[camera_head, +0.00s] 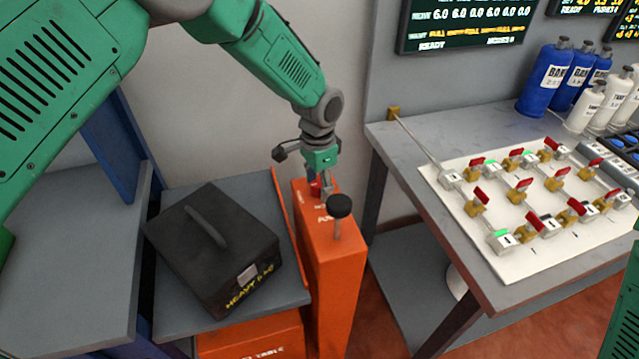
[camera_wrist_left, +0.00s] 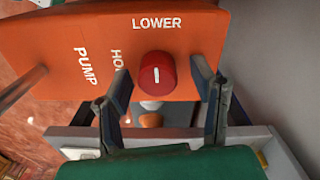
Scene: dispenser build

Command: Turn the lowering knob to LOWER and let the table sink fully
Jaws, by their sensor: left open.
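The red lowering knob (camera_wrist_left: 157,73) sits on the orange panel (camera_wrist_left: 60,35), and its white mark lines up with the LOWER label above it. A partly covered HO... label is to its left. My left gripper (camera_wrist_left: 162,76) is open, with one finger on each side of the knob; I cannot tell whether they touch it. In the head view the gripper is at the top of the orange column (camera_head: 338,285), partly hiding the knob (camera_head: 316,187). The lift table (camera_head: 180,322) stands left of the column and carries a black heavy box (camera_head: 215,245). My right gripper is out of view.
A black-knobbed pump lever (camera_head: 339,206) rises from the column beside my gripper. A grey bench (camera_head: 60,260) stands at left. A workbench (camera_head: 400,150) at right holds a white valve board (camera_head: 515,262) and several bottles (camera_head: 545,77).

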